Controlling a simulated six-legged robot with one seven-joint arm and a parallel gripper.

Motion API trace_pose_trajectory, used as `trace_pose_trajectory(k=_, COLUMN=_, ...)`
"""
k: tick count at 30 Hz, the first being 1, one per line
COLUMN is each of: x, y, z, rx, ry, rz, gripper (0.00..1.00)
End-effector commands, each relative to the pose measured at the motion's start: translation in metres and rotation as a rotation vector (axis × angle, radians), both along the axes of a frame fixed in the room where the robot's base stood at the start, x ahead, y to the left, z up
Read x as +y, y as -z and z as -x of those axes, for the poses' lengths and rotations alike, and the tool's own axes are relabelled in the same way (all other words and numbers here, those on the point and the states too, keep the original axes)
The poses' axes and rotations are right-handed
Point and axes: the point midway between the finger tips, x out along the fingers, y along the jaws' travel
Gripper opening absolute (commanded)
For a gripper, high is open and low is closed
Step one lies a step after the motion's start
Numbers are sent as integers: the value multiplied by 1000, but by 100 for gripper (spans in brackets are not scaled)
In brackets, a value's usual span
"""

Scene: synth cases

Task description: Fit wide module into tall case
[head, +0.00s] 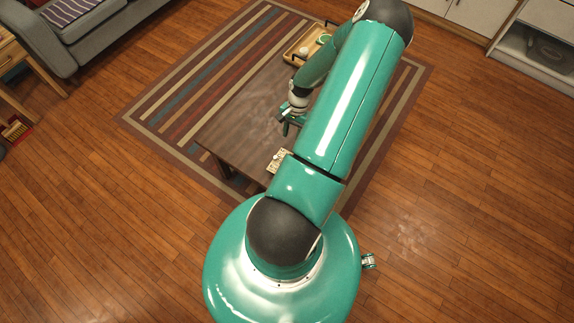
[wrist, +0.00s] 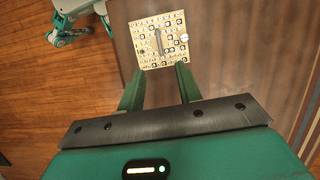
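A beige square board (wrist: 170,20) with rows of small dark-marked squares lies on the brown table, just beyond my fingertips in the wrist view. A narrow grey upright piece (wrist: 158,41) stands near its middle, and a small round white piece (wrist: 184,37) is at its right edge. The board also shows in the head view (head: 279,158), partly hidden by my arm. My gripper (wrist: 159,70) has its two green fingers spread apart with nothing between them. In the head view my gripper (head: 290,120) hangs over the table. I cannot pick out a wide module or a tall case for certain.
The low brown table (head: 245,115) stands on a striped rug (head: 165,105); its left part is bare. A wooden tray (head: 290,55) with green and white items sits at its far end. A grey sofa (head: 95,40) is at the upper left, white cabinets (head: 480,15) at the upper right.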

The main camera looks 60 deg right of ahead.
Motion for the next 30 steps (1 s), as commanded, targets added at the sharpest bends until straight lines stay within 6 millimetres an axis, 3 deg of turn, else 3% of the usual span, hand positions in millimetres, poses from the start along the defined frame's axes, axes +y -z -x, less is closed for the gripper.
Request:
trace_pose_trajectory(k=5, x=3, y=18, z=2, rx=-8, ry=25, rz=-11, gripper=35)
trace_pose_trajectory(k=15, x=22, y=77, z=0, rx=-8, ry=23, rz=-11, gripper=35)
trace_pose_trajectory(k=23, x=27, y=95, z=0, rx=-6, ry=23, rz=-9, gripper=35)
trace_pose_trajectory(k=30, x=34, y=124, z=1, rx=-7, ry=24, rz=-11, gripper=35)
